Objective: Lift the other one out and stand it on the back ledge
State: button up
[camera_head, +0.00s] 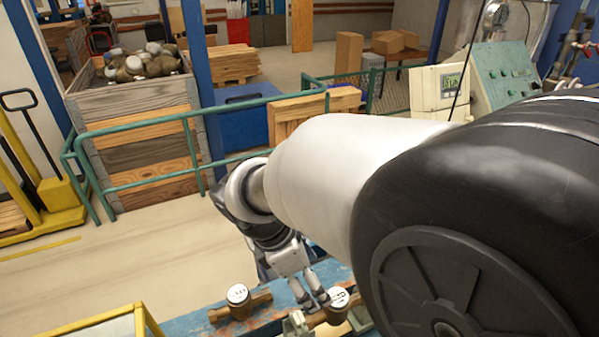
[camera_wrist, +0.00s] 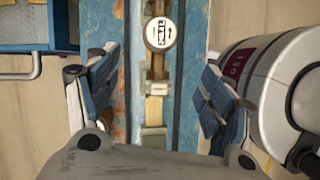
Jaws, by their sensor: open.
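Two round white-faced meters with brass bodies are on the blue bench (camera_head: 190,326) in the head view. The left meter (camera_head: 238,294) lies along the bench, brass ends showing. The right meter (camera_head: 338,297) is beside my gripper (camera_head: 313,305), whose fingers hang just left of its face and partly cover its brass end. In the wrist view one meter (camera_wrist: 161,33) is upright in line with the bench, beyond my open fingers (camera_wrist: 160,85). I cannot tell which meter this is.
A pale clamp (camera_head: 296,324) stands between the meters, and a grey clamp block (camera_wrist: 156,87) shows below my fingers. A yellow-framed cart (camera_head: 100,325) is at front left. A green railing (camera_head: 150,181) and crate of meters (camera_head: 140,120) stand behind.

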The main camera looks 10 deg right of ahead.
aim_at(336, 304)
jog(key=b+x, duration=0.3)
jog(key=x, duration=0.7)
jog(key=b+x, duration=0.1)
jog(key=x, duration=0.2)
jog(key=b+x, duration=0.2)
jog(key=shift+w+d+f, duration=0.15)
jog(key=shift+d+f, duration=0.05)
jog(key=shift+d, duration=0.2)
jog(key=shift+c, duration=0.4)
jog(key=c, duration=1.6)
grip_shut()
jog(key=shift+r, duration=0.15)
